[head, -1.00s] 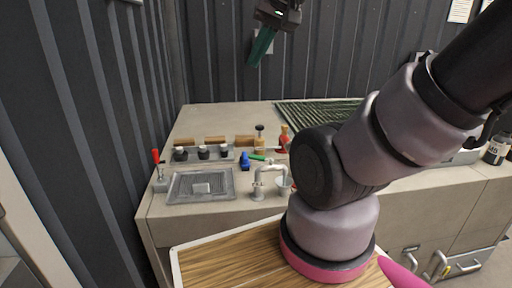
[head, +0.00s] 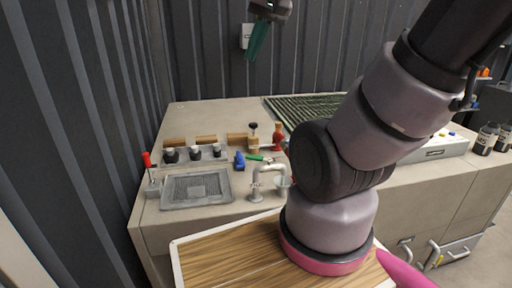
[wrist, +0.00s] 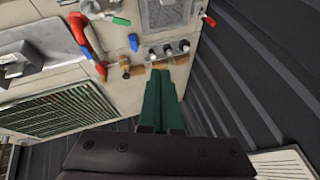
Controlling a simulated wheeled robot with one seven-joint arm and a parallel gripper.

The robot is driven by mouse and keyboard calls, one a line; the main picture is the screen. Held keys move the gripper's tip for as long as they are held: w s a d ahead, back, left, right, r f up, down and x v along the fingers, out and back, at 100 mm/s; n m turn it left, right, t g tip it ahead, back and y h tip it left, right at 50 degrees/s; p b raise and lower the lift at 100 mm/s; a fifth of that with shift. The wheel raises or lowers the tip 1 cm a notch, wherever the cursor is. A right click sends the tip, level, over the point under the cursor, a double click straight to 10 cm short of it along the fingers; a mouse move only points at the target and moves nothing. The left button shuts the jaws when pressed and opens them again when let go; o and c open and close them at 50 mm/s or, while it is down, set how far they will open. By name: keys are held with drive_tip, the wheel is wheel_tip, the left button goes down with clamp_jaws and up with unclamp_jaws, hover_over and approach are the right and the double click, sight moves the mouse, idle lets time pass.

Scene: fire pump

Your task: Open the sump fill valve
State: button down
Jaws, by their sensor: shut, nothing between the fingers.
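Several valve-like fittings stand on the counter, and I cannot tell which is the sump fill valve. A red-handled lever (head: 147,161) stands upright at the left; it also shows in the wrist view (wrist: 209,20). A blue handle (head: 239,161) and a green handle (head: 255,157) sit behind the tap. A brass fitting with a black knob (head: 253,138) and a red fitting (head: 278,137) stand behind those. My gripper (head: 252,55) is high above the counter's back, touching nothing. Its green fingers are together and empty, also in the wrist view (wrist: 161,74).
A grey tap (head: 266,178) and a grated drain tray (head: 197,190) are at the counter front. Three black knobs (head: 194,153) are behind the tray. A green slatted grille (head: 308,109) lies at the back. Corrugated walls (head: 205,60) close the left and back.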

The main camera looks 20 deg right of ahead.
drive_tip(key=w+d+f+g, duration=0.2)
drive_tip(key=w, duration=0.4)
drive_tip(key=m+g, duration=0.2)
drive_tip(key=g, duration=0.1)
hover_over(259, 158)
drive_tip(key=w+a, duration=0.1)
drive_tip(key=w, duration=0.2)
wheel_tip(259, 158, down, 6)
drive_tip(key=w+d+f+m+g, duration=0.1)
drive_tip(key=w+d+f+g, duration=0.2)
drive_tip(key=f, duration=0.5)
drive_tip(key=w+d+f+g, duration=0.1)
drive_tip(key=w+d+f, duration=0.3)
drive_tip(key=f, duration=0.4)
drive_tip(key=s+a+f, duration=0.5)
drive_tip(key=f, duration=0.4)
drive_tip(key=shift+s+f+y, duration=0.25)
drive_tip(key=shift+f+y, duration=0.15)
